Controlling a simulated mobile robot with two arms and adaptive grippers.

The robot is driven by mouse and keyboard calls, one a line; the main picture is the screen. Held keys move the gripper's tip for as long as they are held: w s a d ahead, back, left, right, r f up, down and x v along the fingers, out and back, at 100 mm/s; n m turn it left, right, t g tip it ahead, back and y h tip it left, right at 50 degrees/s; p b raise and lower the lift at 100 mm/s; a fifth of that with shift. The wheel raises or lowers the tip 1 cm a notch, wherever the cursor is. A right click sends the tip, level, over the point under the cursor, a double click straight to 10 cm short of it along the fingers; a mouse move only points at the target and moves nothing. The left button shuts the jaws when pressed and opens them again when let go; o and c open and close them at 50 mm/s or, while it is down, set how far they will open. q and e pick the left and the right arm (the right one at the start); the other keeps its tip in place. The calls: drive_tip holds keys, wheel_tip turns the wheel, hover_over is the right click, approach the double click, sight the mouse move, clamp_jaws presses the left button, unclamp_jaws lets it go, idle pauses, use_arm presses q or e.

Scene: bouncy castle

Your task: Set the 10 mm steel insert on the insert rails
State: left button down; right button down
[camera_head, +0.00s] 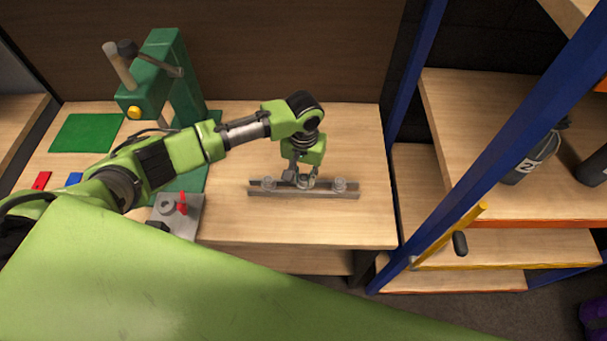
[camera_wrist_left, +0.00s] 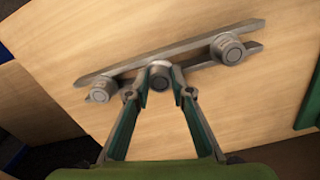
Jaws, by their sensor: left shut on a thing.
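The insert rails (camera_head: 325,195) are two parallel grey bars on the wooden table, also in the left wrist view (camera_wrist_left: 195,44). Three round steel inserts show along them: a left one (camera_head: 268,183), a right one (camera_head: 340,184) and a middle one (camera_wrist_left: 159,77). My left gripper (camera_wrist_left: 159,88) points down at the middle of the rails, its fingers shut on the middle insert. That insert is at the bars, between the other two; whether it rests on them I cannot tell. No size marking is readable. My right gripper is not in view.
A green press (camera_head: 165,75) with a lever stands at the back left. A grey block with a red part (camera_head: 170,215) is left of the rails. Blue shelving (camera_head: 480,155) with a bottle marked 2 (camera_head: 535,157) stands right. Table right of the rails is clear.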

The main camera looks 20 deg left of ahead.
use_arm(q)
drive_tip(key=shift+f+p, duration=0.3)
drive_tip(key=shift+f, duration=0.15)
idle(0.6)
drive_tip(key=shift+f, duration=0.2)
idle(0.3)
drive_tip(key=c, duration=1.7)
unclamp_jaws()
drive_tip(key=shift+r, duration=0.1)
wheel_tip(320, 180, up, 12)
